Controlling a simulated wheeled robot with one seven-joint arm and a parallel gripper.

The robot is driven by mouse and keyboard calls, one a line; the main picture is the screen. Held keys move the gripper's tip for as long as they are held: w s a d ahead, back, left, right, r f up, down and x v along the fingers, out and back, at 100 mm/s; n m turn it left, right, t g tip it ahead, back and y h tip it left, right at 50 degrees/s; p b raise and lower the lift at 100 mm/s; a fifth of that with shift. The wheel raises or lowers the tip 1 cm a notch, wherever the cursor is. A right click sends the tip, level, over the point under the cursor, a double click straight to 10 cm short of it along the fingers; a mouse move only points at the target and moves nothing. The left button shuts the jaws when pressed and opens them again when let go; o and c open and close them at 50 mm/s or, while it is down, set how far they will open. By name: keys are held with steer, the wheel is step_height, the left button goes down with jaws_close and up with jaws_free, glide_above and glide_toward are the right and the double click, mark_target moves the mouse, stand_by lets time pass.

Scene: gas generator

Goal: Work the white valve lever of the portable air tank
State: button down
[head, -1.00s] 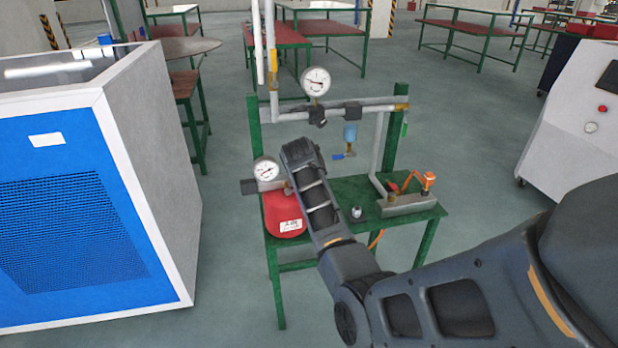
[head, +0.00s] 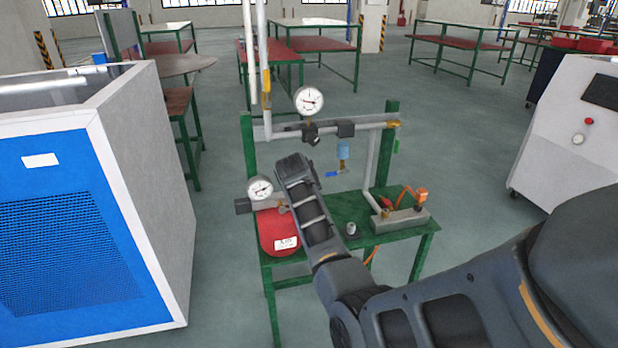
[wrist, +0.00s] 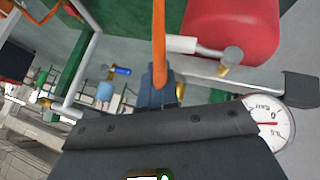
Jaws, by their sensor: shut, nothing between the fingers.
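The red air tank (head: 275,236) sits on the left of the green table in the head view. It fills the upper right of the wrist view (wrist: 235,25). A short white piece (wrist: 181,44), apparently the valve lever, shows beside it, close to a metal knob (wrist: 232,56). A round gauge (head: 260,189) is mounted at the tank and also shows in the wrist view (wrist: 271,122). My gripper (wrist: 162,82) is shut and empty, left of and below the white piece in the wrist view. Whether it touches anything cannot be told. In the head view my wrist hides the fingers.
An orange hose (wrist: 159,30) lies in line with my fingers. The green table (head: 400,240) carries a metal block (head: 400,221). A blue-and-white cabinet (head: 75,220) stands left.

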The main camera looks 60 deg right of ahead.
step_height(320, 180, up, 4)
steer(key=shift+w+f+p, duration=0.15)
steer(key=shift+f+p, duration=0.1)
steer(key=shift+p, duration=0.5)
steer(key=s+a+r+b, duration=0.1)
steer(key=s+a+r, duration=0.2)
steer(key=r, duration=0.4)
steer(key=shift+s+a+r, duration=0.25)
steer(key=shift+s+a, duration=0.1)
steer(key=shift+a, duration=0.05)
steer(key=s+a+f+n+t, duration=0.35)
steer(key=a+f, duration=0.25)
steer(key=a, duration=0.4)
steer(key=s+a+f+n+t, duration=0.25)
steer(key=s+a+f, duration=0.3)
steer(key=a, duration=0.35)
steer(key=s+a+n+t+y, duration=0.25)
steer(key=s+a, duration=0.45)
steer(key=a, duration=0.5)
steer(key=s+a+r+t+y, duration=0.4)
steer(key=s+a+r, duration=0.7)
steer(key=s+r, duration=0.3)
steer(key=shift+s+a+y, duration=0.2)
steer(key=shift+s+y, duration=0.05)
steer(key=shift+y, duration=0.3)
